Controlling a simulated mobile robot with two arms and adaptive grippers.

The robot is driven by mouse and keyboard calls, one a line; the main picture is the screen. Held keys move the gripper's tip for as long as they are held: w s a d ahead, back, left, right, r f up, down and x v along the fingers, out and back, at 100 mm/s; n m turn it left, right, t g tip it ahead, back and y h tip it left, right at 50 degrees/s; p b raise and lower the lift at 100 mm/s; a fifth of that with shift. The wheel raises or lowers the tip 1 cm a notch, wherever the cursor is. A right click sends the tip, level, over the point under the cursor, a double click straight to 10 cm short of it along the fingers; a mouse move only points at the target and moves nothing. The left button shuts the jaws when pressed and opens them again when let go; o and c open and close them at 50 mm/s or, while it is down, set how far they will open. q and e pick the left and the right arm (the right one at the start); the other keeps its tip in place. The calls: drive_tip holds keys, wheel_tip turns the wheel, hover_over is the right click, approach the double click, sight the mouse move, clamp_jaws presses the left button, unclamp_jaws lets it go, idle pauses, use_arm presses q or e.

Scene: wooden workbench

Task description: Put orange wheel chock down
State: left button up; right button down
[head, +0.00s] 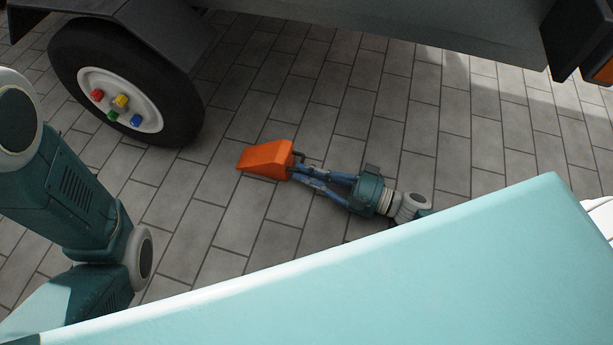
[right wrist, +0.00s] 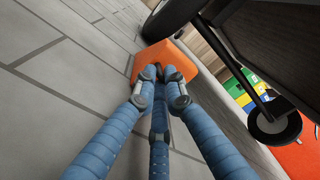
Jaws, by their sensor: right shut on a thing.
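The orange wheel chock (head: 265,160) is low over or on the grey paving, to the right of the vehicle's wheel in the head view. My right gripper (head: 295,170) is shut on its right end, by the dark handle. In the right wrist view the chock (right wrist: 165,58) shows beyond the blue fingers of my right gripper (right wrist: 160,85), close to the tyre. I cannot tell whether its underside touches the ground. My left arm shows at the left of the head view, but its gripper is not visible.
The dark tyre (head: 120,80) with a white hub and coloured nuts stands at upper left under the grey vehicle body (head: 400,30). Paving (head: 340,100) right of the chock is clear. A small caster wheel (right wrist: 275,125) shows in the right wrist view.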

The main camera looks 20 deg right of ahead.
drive_tip(key=c, duration=1.8)
unclamp_jaws()
drive_tip(key=shift+d, duration=0.1)
drive_tip(key=shift+s+d+p, duration=0.25)
drive_tip(key=shift+p, duration=0.1)
drive_tip(key=p+v, duration=0.3)
drive_tip(key=v, duration=0.7)
drive_tip(key=shift+s+d+p, duration=0.15)
drive_tip(key=shift+p, duration=0.15)
drive_tip(key=shift+s+d, duration=0.25)
drive_tip(key=shift+d, duration=0.05)
